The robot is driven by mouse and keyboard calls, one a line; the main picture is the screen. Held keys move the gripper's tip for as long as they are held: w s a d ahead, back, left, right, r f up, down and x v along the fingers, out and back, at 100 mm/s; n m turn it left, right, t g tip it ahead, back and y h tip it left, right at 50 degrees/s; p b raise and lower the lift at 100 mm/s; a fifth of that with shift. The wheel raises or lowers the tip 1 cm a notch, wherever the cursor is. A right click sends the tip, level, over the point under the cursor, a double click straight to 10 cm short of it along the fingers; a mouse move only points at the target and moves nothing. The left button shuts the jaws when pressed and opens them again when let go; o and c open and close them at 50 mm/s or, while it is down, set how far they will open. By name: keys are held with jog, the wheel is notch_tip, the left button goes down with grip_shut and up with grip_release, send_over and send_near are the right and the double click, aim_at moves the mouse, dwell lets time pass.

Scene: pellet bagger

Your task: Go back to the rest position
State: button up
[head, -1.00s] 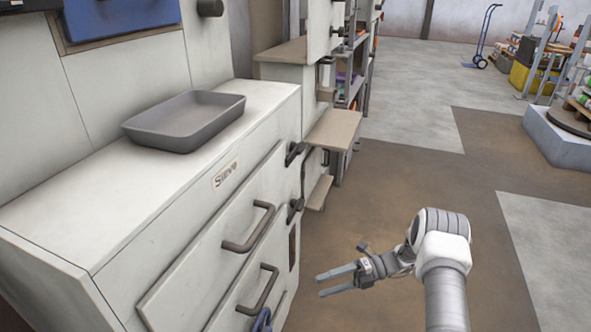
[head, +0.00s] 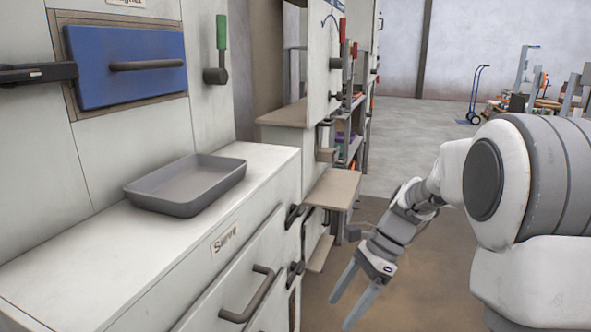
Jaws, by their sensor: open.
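My gripper (head: 356,299) hangs over the brown floor patch to the right of the white cabinet labelled Sieve (head: 65,262). Its two grey fingers are apart and point down and to the left, with nothing between them. My arm fills the right side of the view. The gripper is clear of the cabinet front and its drawer handle (head: 250,296).
An empty grey tray (head: 187,184) sits on the cabinet top. A blue panel with a handle (head: 120,80) and a green-handled lever (head: 222,50) are on the wall behind. A small shelf (head: 331,190) juts out beyond the cabinet. Open floor lies further back.

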jog(key=s+d+r+n+t+h, duration=0.25)
jog(key=s+r+n+t, duration=0.2)
jog(key=s+n, duration=0.4)
jog(key=s+d+r+n+t+h, duration=0.2)
jog(key=s+r+n+t+h, duration=0.25)
jog(key=s+n, duration=0.4)
notch_tip(320, 180, up, 29)
jog(key=m+g+p, duration=0.1)
jog(key=p, duration=2.7)
jog(key=shift+s+r+y+p, duration=0.2)
jog(key=shift+y+p, duration=0.1)
jog(key=shift+y, duration=0.1)
